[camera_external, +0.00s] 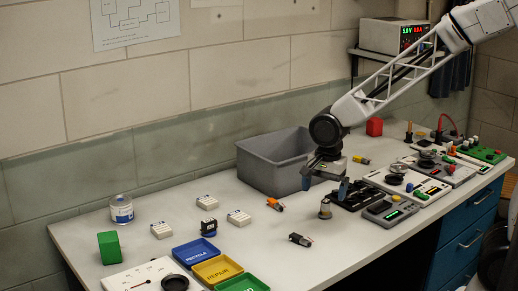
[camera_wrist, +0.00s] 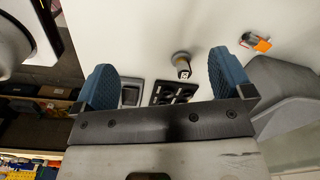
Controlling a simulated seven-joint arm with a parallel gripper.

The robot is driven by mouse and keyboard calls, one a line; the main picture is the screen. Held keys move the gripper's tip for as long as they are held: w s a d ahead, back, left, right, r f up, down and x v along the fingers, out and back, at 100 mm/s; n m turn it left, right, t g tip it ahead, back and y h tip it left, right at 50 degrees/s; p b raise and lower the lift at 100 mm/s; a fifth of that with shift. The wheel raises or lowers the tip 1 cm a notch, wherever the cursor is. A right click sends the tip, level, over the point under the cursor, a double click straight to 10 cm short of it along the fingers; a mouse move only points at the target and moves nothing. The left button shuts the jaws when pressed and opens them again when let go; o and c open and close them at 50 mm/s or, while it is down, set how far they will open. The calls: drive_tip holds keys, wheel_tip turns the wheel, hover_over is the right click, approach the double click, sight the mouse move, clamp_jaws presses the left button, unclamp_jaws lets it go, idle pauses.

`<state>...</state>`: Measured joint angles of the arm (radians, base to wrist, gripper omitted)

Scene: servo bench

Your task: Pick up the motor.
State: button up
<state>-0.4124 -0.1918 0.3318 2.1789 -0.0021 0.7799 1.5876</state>
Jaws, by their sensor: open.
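A small upright metallic cylinder, which looks like the motor (camera_external: 325,209), stands on the white bench below my gripper in the external view. It also shows in the wrist view (camera_wrist: 182,63), between the two fingers in the picture and apart from them. My gripper (camera_external: 325,187) is open and empty, with its blue fingertips spread above the bench. In the wrist view my gripper (camera_wrist: 166,80) shows both blue fingers wide apart. I see no contact between the fingers and the motor.
A grey bin (camera_external: 265,165) stands behind my gripper. A black tray (camera_external: 352,195) and a grey device (camera_external: 390,211) stand right of the motor. An orange part (camera_external: 275,204) and a small dark part (camera_external: 300,240) lie left of it. Blue (camera_external: 196,252) and yellow (camera_external: 218,270) trays stand at front left.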

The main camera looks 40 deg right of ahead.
sight(300, 238)
drive_tip(key=a+f+m, duration=0.1)
drive_tip(key=a, duration=0.1)
drive_tip(key=w+a+f+m, duration=0.1)
drive_tip(key=a+f, duration=0.1)
drive_tip(key=a+f+m, duration=0.1)
drive_tip(key=a+f, duration=0.1)
drive_tip(key=shift+w+a+f, duration=0.1)
drive_tip(key=shift+w+a, duration=0.2)
drive_tip(key=shift+f, duration=0.1)
drive_tip(key=shift+f, duration=1.2)
drive_tip(key=shift+f, duration=0.1)
drive_tip(key=shift+a+f, duration=0.1)
drive_tip(key=shift+f, duration=2.4)
drive_tip(key=shift+c, duration=0.3)
drive_tip(key=c, duration=0.9)
